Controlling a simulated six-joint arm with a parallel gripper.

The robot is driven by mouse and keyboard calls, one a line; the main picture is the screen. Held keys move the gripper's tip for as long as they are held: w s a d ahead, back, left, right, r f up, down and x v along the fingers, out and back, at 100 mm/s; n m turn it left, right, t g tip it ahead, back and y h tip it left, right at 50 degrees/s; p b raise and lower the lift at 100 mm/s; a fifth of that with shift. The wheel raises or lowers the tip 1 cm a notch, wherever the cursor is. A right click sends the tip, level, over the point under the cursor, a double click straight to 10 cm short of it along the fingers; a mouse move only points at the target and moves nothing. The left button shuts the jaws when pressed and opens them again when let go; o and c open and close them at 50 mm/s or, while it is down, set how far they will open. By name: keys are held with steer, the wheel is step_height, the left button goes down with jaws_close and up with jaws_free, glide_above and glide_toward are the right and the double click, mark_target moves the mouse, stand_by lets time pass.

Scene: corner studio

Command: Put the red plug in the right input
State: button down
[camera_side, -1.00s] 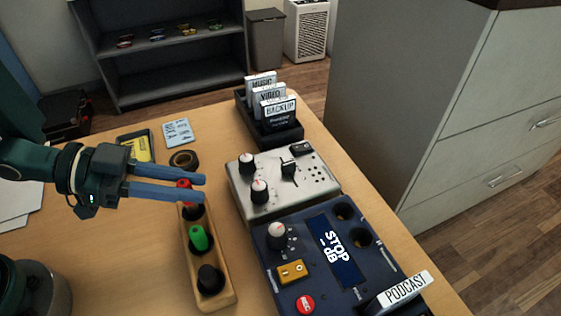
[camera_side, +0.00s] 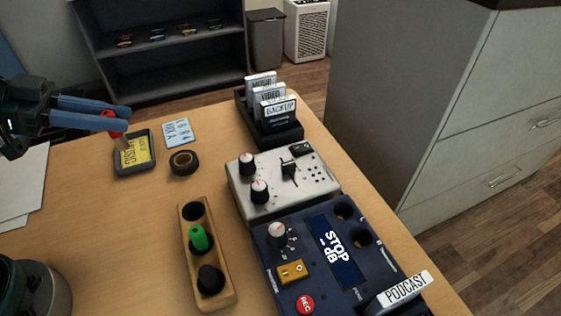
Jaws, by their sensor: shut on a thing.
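The red plug (camera_side: 115,124) is held between the blue fingers of my gripper (camera_side: 118,119), above the table at the left. Its lower end shows in front of a small dark tray (camera_side: 128,170) with a yellow card. The navy recorder (camera_side: 284,215) stands at the front right. It has two round dark sockets near its upper right, one nearer the back (camera_side: 344,211) and one nearer the front (camera_side: 361,237). Both look empty. The wooden plug holder (camera_side: 222,295) has an empty back hole, a green plug (camera_side: 199,238) and a black plug (camera_side: 210,279).
A silver mixer (camera_side: 270,205) stands behind the recorder. A dark rack (camera_side: 262,133) with labelled cards is farther back. A tape roll (camera_side: 184,162) and a blue card (camera_side: 178,132) lie near the small tray. A PODCAST card (camera_side: 404,290) stands at the recorder's front right.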

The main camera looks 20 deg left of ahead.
steer(key=w+d+n+t+y, duration=0.2)
steer(key=w+d, duration=0.1)
steer(key=w, duration=0.7)
steer(key=w+d+r, duration=0.2)
steer(key=w+d, duration=0.1)
steer(key=d, duration=0.8)
steer(key=s+d+m+g+h, duration=0.25)
steer(key=s+d, duration=0.25)
steer(key=d, duration=0.9)
steer(key=shift+m+g, duration=0.35)
steer(key=shift+s+d+f, duration=0.85)
steer(key=shift+d+f, duration=0.9)
steer(key=shift+f, duration=0.05)
steer(key=shift+s+d+f, duration=0.8)
steer(key=shift+d+f, duration=0.95)
steer(key=shift+s+d+f, duration=0.85)
steer(key=shift+d+f, duration=0.9)
steer(key=shift+f, duration=0.05)
steer(key=shift+f, duration=0.1)
steer(key=c, duration=0.7)
jaws_free()
